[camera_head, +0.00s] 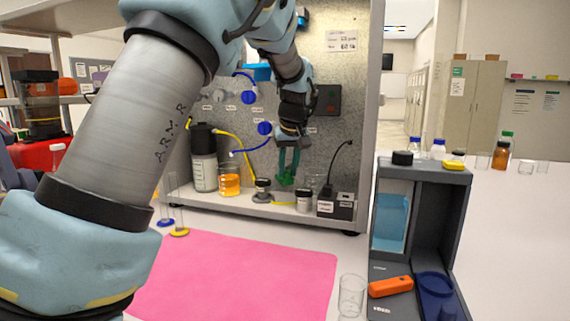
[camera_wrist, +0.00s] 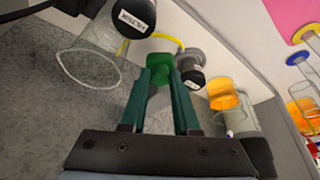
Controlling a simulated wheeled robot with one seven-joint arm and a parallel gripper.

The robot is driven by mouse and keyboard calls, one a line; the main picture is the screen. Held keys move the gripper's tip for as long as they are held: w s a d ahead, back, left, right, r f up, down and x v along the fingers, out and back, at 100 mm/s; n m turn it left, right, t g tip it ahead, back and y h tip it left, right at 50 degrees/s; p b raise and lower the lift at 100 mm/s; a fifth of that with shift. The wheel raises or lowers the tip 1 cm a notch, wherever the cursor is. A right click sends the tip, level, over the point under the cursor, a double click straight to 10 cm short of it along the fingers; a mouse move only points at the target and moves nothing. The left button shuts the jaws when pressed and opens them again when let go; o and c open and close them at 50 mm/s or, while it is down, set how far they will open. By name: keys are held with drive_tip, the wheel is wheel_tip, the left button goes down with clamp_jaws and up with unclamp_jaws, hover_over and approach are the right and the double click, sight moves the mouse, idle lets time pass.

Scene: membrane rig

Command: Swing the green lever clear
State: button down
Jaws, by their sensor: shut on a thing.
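The green lever (camera_wrist: 160,70) shows as a bright green piece at the tips of my gripper (camera_wrist: 165,82) in the wrist view. My gripper's two dark green fingers are closed on it, with a gap between them further back. In the head view my gripper (camera_head: 288,172) points down in front of the rig's metal back panel (camera_head: 345,95), low over its base shelf. The lever's green is hard to tell from the fingers there. Its pivot and most of its length are hidden.
A jar labelled FILTRA (camera_wrist: 131,17) and a clear glass (camera_wrist: 92,62) stand close by in the wrist view. An orange-filled beaker (camera_head: 229,181) and a black-capped bottle (camera_head: 203,158) stand left of my gripper. A pink mat (camera_head: 235,275) lies clear in front.

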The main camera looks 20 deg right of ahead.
idle(0.3)
drive_tip(key=c, duration=0.6)
unclamp_jaws()
drive_tip(key=shift+d, duration=0.1)
drive_tip(key=shift+c, duration=0.2)
drive_tip(key=shift+r, duration=0.1)
drive_tip(key=b+v, duration=0.1)
drive_tip(key=v, duration=0.9)
drive_tip(key=shift+s+r+b, duration=0.2)
drive_tip(key=shift+r+b, duration=0.1)
drive_tip(key=shift+r, duration=0.05)
